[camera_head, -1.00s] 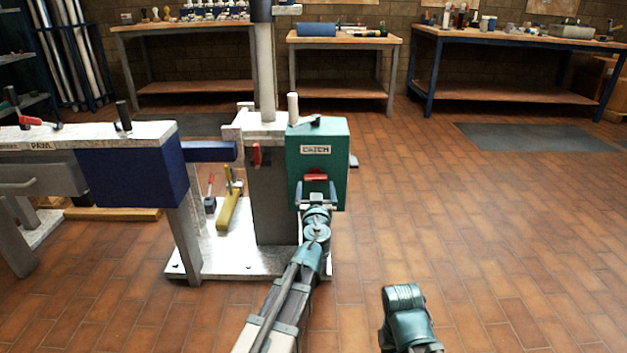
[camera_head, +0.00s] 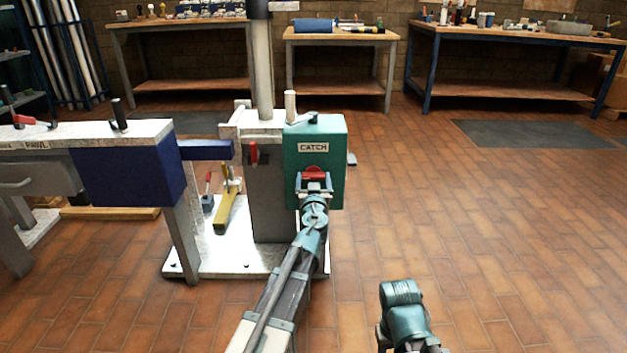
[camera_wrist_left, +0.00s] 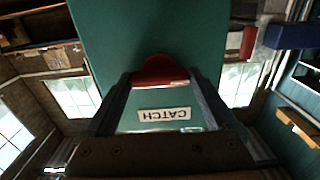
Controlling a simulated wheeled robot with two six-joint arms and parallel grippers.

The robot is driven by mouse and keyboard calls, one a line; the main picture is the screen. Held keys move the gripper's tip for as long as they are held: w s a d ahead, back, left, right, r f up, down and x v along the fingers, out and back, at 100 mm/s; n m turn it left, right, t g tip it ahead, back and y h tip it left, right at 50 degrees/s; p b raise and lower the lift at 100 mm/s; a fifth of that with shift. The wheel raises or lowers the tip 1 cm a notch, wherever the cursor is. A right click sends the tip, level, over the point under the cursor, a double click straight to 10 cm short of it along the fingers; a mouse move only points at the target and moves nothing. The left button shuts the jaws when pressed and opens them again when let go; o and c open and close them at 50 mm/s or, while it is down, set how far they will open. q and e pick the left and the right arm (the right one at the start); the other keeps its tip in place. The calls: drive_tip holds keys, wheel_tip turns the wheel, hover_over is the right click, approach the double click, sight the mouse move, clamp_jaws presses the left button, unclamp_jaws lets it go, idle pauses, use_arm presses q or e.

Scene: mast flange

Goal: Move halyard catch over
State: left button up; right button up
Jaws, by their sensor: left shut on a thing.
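The green box labelled CATCH (camera_head: 316,135) is fixed to the right of the grey post at the mast foot. A red catch handle (camera_head: 314,173) sits on its front face, below the label. My left gripper (camera_head: 315,186) is at this handle, with its fingers on either side. In the left wrist view the rounded red handle (camera_wrist_left: 160,72) shows between the fingertips, and the gripper is shut on it. The CATCH label appears upside down there. The fingers hide part of the handle. My right arm shows at the bottom of the head view, but its gripper does not.
A blue block (camera_head: 130,175) on a grey beam stands at left. A small red lever (camera_head: 252,153) is on the post, and a yellow piece (camera_head: 227,208) lies on the white base plate (camera_head: 240,262). Workbenches line the back wall.

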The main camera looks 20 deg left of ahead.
use_arm(q)
drive_tip(key=m, duration=0.4)
drive_tip(key=shift+m, duration=0.3)
drive_tip(key=m, duration=0.4)
drive_tip(key=shift+m, duration=0.3)
drive_tip(key=m, duration=0.4)
drive_tip(key=shift+m, duration=2.3)
drive_tip(key=o, duration=1.1)
drive_tip(key=shift+c, duration=0.2)
drive_tip(key=shift+s, duration=0.15)
